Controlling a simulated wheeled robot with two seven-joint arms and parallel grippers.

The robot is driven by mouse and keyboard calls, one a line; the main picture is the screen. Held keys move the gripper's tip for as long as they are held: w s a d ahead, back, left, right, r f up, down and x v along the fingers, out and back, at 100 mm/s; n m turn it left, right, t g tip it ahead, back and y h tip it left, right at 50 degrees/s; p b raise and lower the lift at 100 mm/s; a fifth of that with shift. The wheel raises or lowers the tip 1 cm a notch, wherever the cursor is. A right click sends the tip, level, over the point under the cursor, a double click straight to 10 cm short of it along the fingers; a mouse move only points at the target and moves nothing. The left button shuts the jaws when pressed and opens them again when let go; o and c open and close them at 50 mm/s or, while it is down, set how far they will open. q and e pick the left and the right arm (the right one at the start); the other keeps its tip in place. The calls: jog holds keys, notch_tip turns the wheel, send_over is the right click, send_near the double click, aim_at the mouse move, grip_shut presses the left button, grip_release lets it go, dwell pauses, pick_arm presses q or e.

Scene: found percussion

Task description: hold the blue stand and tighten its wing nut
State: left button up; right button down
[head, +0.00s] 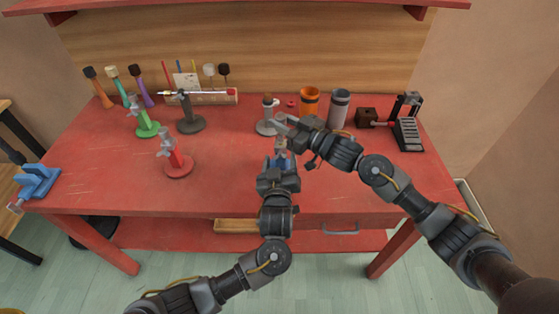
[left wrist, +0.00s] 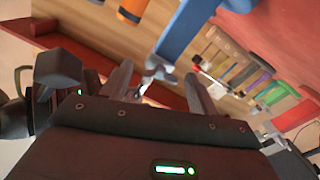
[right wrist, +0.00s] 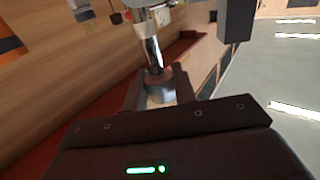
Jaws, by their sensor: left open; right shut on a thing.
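The blue stand (head: 283,160) is mostly hidden behind my two grippers near the middle front of the table. My right gripper (head: 283,130) comes in from above right. In the right wrist view it is shut on a grey cylindrical part (right wrist: 160,88) with a shiny rod, seemingly the stand's upper part. My left gripper (head: 280,163) is below it, at the front. In the left wrist view its fingers (left wrist: 158,85) are open, with a small metal piece, seemingly the wing nut (left wrist: 151,68), between or just beyond them, by a blue bar (left wrist: 186,28). Contact cannot be told.
A red stand (head: 177,160), a green stand (head: 146,125) and a dark grey stand (head: 190,122) stand left. A light grey stand (head: 267,125), an orange cup (head: 309,101) and a grey cup (head: 339,108) stand behind. A blue clamp (head: 38,182) sits at the left edge.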

pick_arm(q)
jog(key=c, duration=1)
jog(key=shift+m, duration=1.6)
jog(key=o, duration=1)
jog(key=shift+s, duration=0.1)
jog(key=s, duration=1.2)
jog(key=shift+a, duration=0.25)
jog(key=shift+w, duration=0.1)
